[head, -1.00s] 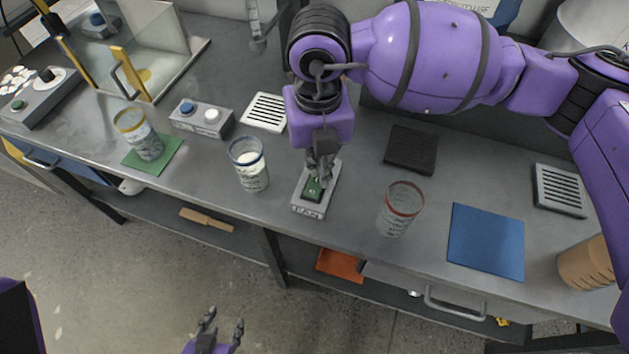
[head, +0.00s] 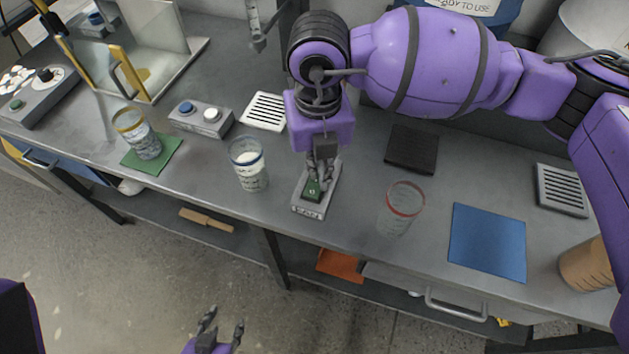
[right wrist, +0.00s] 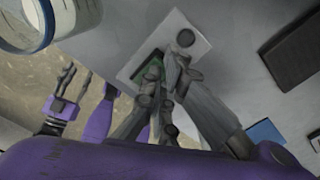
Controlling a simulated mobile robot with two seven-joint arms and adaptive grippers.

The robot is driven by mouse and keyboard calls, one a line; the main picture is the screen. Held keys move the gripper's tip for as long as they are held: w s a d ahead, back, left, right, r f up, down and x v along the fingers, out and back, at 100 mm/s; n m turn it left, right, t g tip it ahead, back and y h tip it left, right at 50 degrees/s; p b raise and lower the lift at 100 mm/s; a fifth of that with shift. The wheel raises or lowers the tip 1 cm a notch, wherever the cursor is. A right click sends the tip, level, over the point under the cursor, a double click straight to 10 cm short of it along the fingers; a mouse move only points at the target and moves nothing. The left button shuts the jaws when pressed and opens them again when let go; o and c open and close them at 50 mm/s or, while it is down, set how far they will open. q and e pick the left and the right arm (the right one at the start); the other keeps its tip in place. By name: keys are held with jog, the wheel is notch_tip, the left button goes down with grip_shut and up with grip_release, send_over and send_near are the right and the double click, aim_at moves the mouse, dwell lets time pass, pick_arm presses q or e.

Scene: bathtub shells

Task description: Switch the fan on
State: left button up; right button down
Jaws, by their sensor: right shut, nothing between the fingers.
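The fan switch (head: 309,210) is a pale box with a green rocker (head: 313,190) and a "FAN" label on its front edge, near the front of the bench. My right gripper (head: 318,182) is shut and empty, pointing down with its fingertips at the rocker. Its fingers hide part of the rocker, and I cannot tell whether they press it. In the right wrist view the shut fingers (right wrist: 168,100) lie over the switch box (right wrist: 188,28) and its green rocker. My left gripper (head: 222,328) is open and empty, low in front of the bench.
A blue-rimmed beaker with white contents (head: 249,170) stands left of the switch, and a red-rimmed beaker (head: 402,208) stands right. A two-button box (head: 201,119), a white vent plate (head: 264,111) and a black pad (head: 411,149) lie behind. A blue mat (head: 487,241) lies right.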

pick_arm(q)
jog(key=shift+s+f, duration=0.35)
jog(key=shift+s, duration=0.15)
pick_arm(e)
jog(key=shift+f, duration=0.5)
pick_arm(q)
jog(key=shift+f, duration=0.1)
pick_arm(e)
jog(key=shift+f, duration=0.3)
jog(key=shift+s, duration=0.1)
jog(key=shift+r+p, duration=0.35)
jog(key=shift+r, duration=0.7)
jog(key=shift+r+p, duration=1.4)
jog(key=shift+r, duration=1.15)
pick_arm(q)
jog(key=w+r+t, duration=0.1)
jog(key=w+r, duration=0.3)
jog(key=r, duration=0.2)
jog(key=shift+w+r, duration=0.15)
jog(key=shift+w, duration=0.05)
pick_arm(e)
jog(key=shift+f, duration=0.1)
